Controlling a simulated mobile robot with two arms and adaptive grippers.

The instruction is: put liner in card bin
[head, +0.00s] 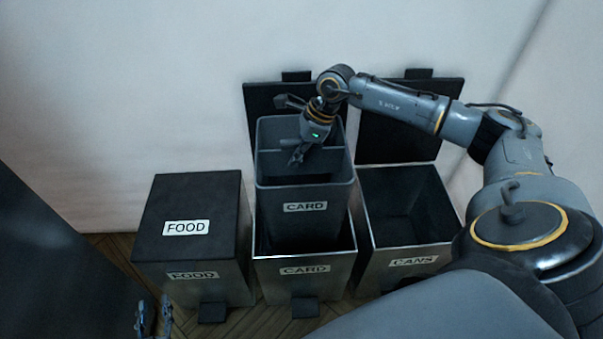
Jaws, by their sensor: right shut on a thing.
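The grey liner (305,229), labelled CARD, is upright with its lower part inside the rim of the metal card bin (304,277). Its upper part stands well above that rim, and its bottom is hidden. My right gripper (296,157) reaches down at the liner's open top and is shut on the liner; the exact contact is hard to see. My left gripper (153,316) shows only its fingertips at the bottom edge, apart from each other and empty, away from the bins.
The food bin (190,220) on the left has its dark lid shut. The cans bin (405,205) on the right is open, its lid (398,140) raised against the wall. The card bin's raised lid stands behind the liner. Pedals stick out in front.

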